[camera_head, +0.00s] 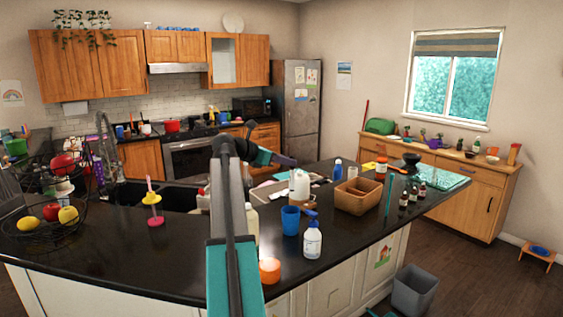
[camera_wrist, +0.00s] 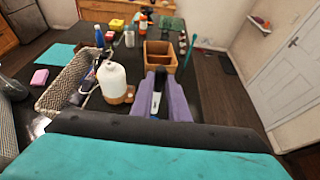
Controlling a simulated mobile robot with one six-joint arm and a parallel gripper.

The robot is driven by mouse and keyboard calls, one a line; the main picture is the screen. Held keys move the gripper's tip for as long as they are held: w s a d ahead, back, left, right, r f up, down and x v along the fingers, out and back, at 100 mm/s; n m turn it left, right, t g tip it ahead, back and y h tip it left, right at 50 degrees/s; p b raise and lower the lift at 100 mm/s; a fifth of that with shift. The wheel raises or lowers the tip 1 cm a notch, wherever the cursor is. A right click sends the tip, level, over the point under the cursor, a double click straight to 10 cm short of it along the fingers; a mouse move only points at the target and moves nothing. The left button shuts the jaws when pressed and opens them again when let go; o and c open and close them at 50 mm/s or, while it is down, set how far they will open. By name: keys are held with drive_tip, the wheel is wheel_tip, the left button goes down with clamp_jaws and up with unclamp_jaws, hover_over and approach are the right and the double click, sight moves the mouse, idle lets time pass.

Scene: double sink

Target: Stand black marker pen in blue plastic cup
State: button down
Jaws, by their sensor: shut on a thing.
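The blue plastic cup (camera_head: 290,220) stands upright on the dark island counter in the head view. I cannot make it out in the wrist view. My gripper (camera_head: 291,161) is raised above the counter, beyond and higher than the cup in the head view. In the wrist view my gripper (camera_wrist: 163,88) has its purple fingers shut on a slim dark thing, seemingly the black marker pen (camera_wrist: 156,102). Most of the pen is hidden between the fingers. The pen cannot be made out in the head view.
A spray bottle (camera_head: 312,241) and an orange container (camera_head: 269,270) stand near the cup. A white jug (camera_head: 299,186), also in the wrist view (camera_wrist: 113,82), and a wooden box (camera_head: 359,196) stand behind it. The sink lies left of my arm.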

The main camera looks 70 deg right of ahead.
drive_tip(key=shift+w+a+f, duration=0.1)
drive_tip(key=shift+w+f, duration=0.1)
wheel_tip(320, 180, down, 13)
drive_tip(key=b, duration=0.5)
idle(1.7)
idle(0.4)
drive_tip(key=c, duration=1.7)
unclamp_jaws()
drive_tip(key=shift+o, duration=0.2)
